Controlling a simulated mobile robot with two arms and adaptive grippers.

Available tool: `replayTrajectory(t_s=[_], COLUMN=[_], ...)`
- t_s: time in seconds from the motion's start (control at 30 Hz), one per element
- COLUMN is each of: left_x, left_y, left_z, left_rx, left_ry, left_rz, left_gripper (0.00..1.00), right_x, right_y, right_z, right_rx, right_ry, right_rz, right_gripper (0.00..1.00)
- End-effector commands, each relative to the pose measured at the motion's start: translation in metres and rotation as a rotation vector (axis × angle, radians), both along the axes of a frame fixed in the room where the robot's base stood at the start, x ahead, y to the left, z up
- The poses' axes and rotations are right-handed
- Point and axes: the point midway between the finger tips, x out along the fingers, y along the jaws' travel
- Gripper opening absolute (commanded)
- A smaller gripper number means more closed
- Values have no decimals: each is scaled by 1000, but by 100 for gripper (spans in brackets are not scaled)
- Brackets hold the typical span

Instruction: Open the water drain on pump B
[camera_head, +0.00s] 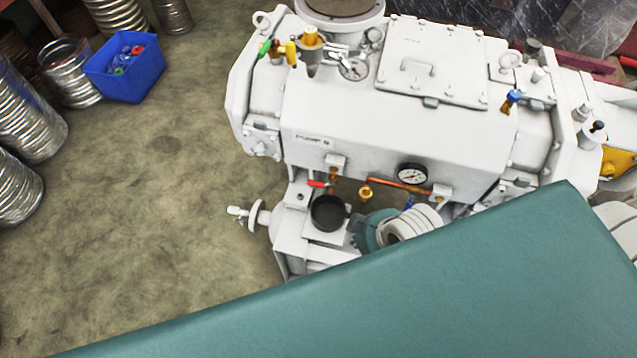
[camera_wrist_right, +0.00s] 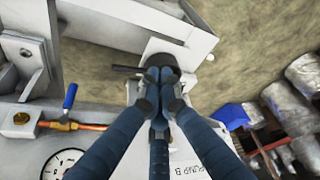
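White pump B (camera_head: 400,130) stands in the head view, with a small label (camera_head: 315,141) on its front; the wrist view shows its label (camera_wrist_right: 190,170) reading "PUMP B". A red lever (camera_head: 318,184) and a blue lever (camera_head: 408,203) sit low by copper piping. The blue lever also shows in the right wrist view (camera_wrist_right: 70,95), beside a gauge (camera_wrist_right: 62,162). I cannot tell which valve is the water drain. My right gripper (camera_wrist_right: 160,75) has its fingers together, with nothing visible between them; what lies behind the tips is hidden. My left gripper is not visible.
A large teal panel (camera_head: 400,290) covers the lower right of the head view. A black round cup (camera_head: 328,212) and a handwheel (camera_head: 258,215) sit below the pump body. A blue crate (camera_head: 125,68) and metal hoses (camera_head: 68,70) stand left. Floor between is clear.

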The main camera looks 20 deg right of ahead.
Motion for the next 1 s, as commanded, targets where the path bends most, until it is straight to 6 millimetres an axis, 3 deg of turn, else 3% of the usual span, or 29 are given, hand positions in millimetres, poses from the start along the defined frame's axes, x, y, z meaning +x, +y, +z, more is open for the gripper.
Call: replayTrajectory(t_s=[0.1,0.4,0.7,1.0], left_x=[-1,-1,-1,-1], left_y=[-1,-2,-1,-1], left_z=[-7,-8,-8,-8], left_rx=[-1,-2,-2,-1], left_ry=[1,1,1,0], left_rz=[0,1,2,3], left_gripper=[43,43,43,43], right_x=[20,69,131,143], right_y=[9,22,-9,-16], right_z=[17,38,71,80], right_rx=[19,82,106,109], right_ry=[-77,-242,-416,-451], right_rz=[161,512,694,705], right_gripper=[0,0,0,0])
